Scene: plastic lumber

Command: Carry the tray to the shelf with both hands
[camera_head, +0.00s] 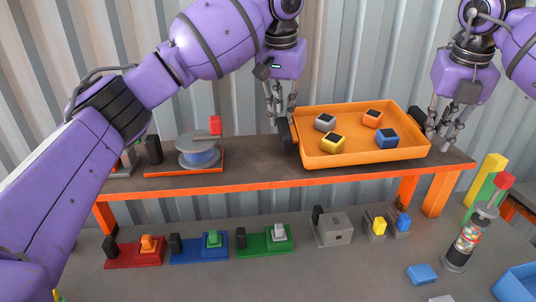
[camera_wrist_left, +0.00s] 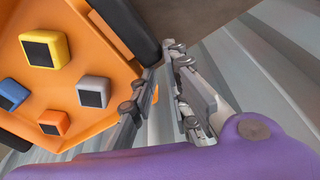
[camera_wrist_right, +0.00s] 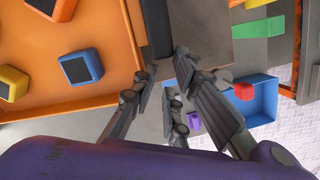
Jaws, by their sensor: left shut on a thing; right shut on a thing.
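The orange tray (camera_head: 360,158) is over the right part of the raised shelf (camera_head: 256,177), looking roughly level. I cannot tell whether its underside touches the shelf. Grey (camera_head: 325,122), orange (camera_head: 372,118), yellow (camera_head: 332,142) and blue (camera_head: 387,138) cubes with black tops are inside it. My left gripper (camera_head: 281,112) is shut on the black handle (camera_head: 286,135) at the tray's left end; the handle also shows in the left wrist view (camera_wrist_left: 128,28). My right gripper (camera_head: 439,133) is shut on the right-end handle (camera_wrist_right: 157,30), its fingers partly covering it.
A spool device (camera_head: 198,152) stands on the shelf left of the tray. Red (camera_head: 133,253), blue (camera_head: 199,249) and green (camera_head: 265,241) fixtures line the bench below. A clear cylinder (camera_head: 466,243), blue block (camera_head: 422,274) and blue bin (camera_head: 517,285) are at lower right. A corrugated wall is behind.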

